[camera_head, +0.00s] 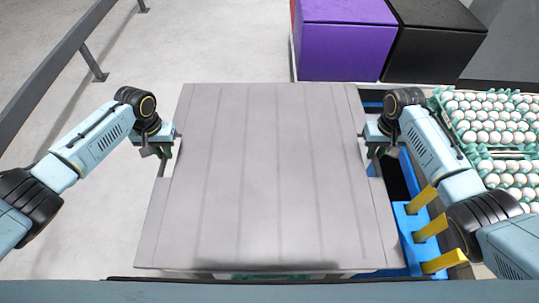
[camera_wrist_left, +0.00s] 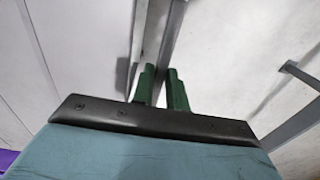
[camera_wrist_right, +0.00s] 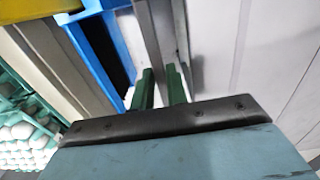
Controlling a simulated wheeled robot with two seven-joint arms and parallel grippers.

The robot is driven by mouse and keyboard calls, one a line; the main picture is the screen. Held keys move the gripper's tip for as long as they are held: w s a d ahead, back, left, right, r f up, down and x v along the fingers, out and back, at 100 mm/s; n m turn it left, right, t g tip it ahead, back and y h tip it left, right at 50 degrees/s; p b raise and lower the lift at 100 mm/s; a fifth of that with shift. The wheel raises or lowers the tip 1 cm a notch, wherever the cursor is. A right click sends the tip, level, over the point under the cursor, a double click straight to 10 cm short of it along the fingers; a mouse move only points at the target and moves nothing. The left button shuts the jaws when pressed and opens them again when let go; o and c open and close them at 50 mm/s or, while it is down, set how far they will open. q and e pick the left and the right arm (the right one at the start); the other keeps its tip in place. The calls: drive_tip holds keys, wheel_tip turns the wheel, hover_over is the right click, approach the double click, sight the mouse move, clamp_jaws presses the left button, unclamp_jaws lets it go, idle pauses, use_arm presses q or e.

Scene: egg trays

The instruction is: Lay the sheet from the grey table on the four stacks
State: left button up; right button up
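The grey ribbed sheet (camera_head: 270,170) fills the middle of the head view, spanning the space between my two arms. My left gripper (camera_head: 165,148) is at its left edge, and my right gripper (camera_head: 375,148) is at its right edge. In the left wrist view, the green fingers (camera_wrist_left: 161,88) stand on both sides of a thin grey edge of the sheet. In the right wrist view, the fingers (camera_wrist_right: 162,86) do likewise. A green tray (camera_head: 280,276) shows under the sheet's near edge. The sheet hides what is below it, so its support cannot be told.
Stacks of green trays with white eggs (camera_head: 495,120) stand at the right. A blue frame (camera_head: 408,225) with yellow posts (camera_head: 431,228) lies close to my right arm. Purple (camera_head: 345,45) and black (camera_head: 432,40) boxes stand at the back. A grey rail (camera_head: 60,70) runs at the left over open floor.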

use_arm(q)
clamp_jaws()
use_arm(e)
clamp_jaws()
use_arm(q)
drive_tip(key=shift+w+r, duration=0.1)
use_arm(e)
drive_tip(key=shift+w+r, duration=0.1)
idle(0.7)
